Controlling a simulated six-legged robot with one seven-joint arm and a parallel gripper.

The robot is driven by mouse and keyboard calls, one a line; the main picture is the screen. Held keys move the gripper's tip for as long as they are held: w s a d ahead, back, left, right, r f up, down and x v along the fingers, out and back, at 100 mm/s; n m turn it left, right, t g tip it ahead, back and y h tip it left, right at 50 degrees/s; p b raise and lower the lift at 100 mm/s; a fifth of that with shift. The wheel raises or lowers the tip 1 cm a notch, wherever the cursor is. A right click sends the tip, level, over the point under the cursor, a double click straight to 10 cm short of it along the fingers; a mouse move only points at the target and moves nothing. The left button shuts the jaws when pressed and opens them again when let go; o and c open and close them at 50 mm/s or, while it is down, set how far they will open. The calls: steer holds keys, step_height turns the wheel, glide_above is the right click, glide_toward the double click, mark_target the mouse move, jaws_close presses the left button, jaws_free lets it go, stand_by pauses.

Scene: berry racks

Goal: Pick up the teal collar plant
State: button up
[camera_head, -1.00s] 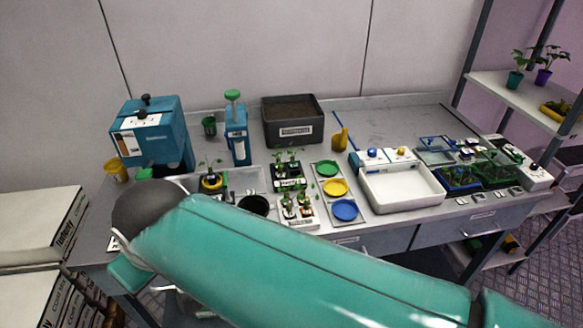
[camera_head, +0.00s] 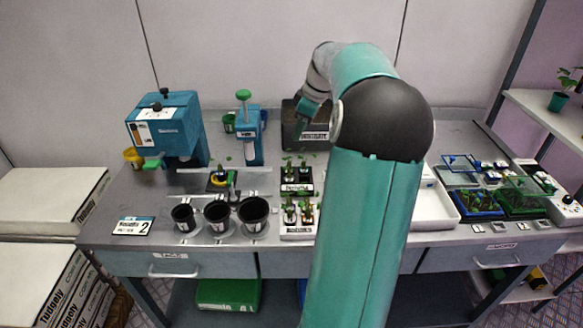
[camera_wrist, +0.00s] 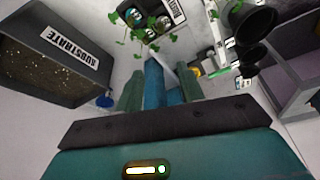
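Small seedlings stand in a rear black holder (camera_head: 297,188) and a front white holder (camera_head: 297,232) on the bench. In the wrist view a holder (camera_wrist: 178,12) shows at the top with leafy seedlings; one collar (camera_wrist: 133,16) there looks pale teal, but it is too small to be sure. My gripper (camera_head: 305,112) hangs by the substrate bin, behind and above the holders. In the wrist view its two green fingers (camera_wrist: 160,82) stand apart, with blue shapes showing between them. I cannot tell whether these are part of something beyond. No plant is between the fingers.
The substrate bin (camera_head: 291,124) is close beside my gripper. A blue tower with a green knob (camera_head: 247,128) and a blue machine (camera_head: 166,127) stand left. Black pots (camera_head: 217,216) line the front. A white basin (camera_head: 433,208) lies right, partly behind my arm.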

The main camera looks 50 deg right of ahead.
glide_toward(305, 162)
steer(key=f, duration=0.3)
steer(key=shift+w+t+y, duration=0.25)
steer(key=shift+t+y, duration=0.05)
steer(key=shift+t, duration=0.1)
steer(key=x, duration=0.5)
steer(key=shift+w+a+f, duration=0.1)
steer(key=shift+f, duration=0.2)
steer(key=shift+c, duration=0.2)
jaws_close()
